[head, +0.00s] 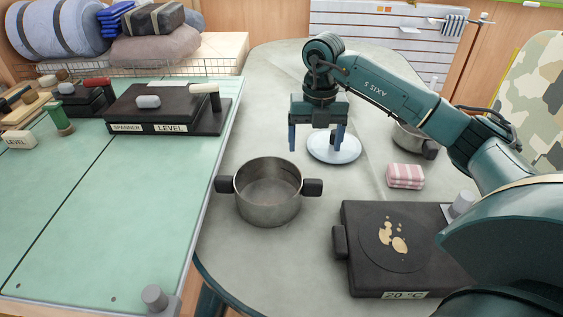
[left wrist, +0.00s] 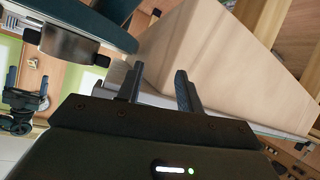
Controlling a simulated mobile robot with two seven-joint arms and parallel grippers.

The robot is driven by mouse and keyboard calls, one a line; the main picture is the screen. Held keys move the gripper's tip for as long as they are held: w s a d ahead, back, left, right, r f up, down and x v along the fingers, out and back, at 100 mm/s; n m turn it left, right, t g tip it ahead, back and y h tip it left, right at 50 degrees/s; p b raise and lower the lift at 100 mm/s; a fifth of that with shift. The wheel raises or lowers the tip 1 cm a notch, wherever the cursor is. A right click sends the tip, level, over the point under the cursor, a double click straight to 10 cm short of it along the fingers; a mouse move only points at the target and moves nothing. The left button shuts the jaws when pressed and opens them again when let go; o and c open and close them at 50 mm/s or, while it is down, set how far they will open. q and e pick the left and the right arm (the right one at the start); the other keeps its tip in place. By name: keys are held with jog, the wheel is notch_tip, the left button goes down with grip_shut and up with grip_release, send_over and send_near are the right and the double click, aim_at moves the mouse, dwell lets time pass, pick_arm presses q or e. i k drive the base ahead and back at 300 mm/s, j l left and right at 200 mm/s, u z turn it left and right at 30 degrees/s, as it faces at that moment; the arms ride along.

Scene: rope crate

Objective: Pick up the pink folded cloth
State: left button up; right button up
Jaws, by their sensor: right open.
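The pink folded cloth (head: 405,176), striped pink and white, lies on the grey table to the right of the plate and above the dark hot plate in the head view. My right gripper (head: 318,138) points down over the table, open and empty, to the left of the cloth and apart from it, with the plate behind it. My left gripper (left wrist: 158,88) shows only in the left wrist view, its two fingers apart with nothing between them. The cloth cannot be made out in the left wrist view.
A steel pot (head: 268,192) stands left of centre. A pale blue plate (head: 335,147) lies behind my right gripper. Another pot (head: 413,140) is partly hidden by my right arm. A green workbench (head: 110,220) adjoins left.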

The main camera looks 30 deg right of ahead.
aim_at(400, 175)
jog(key=k, duration=1)
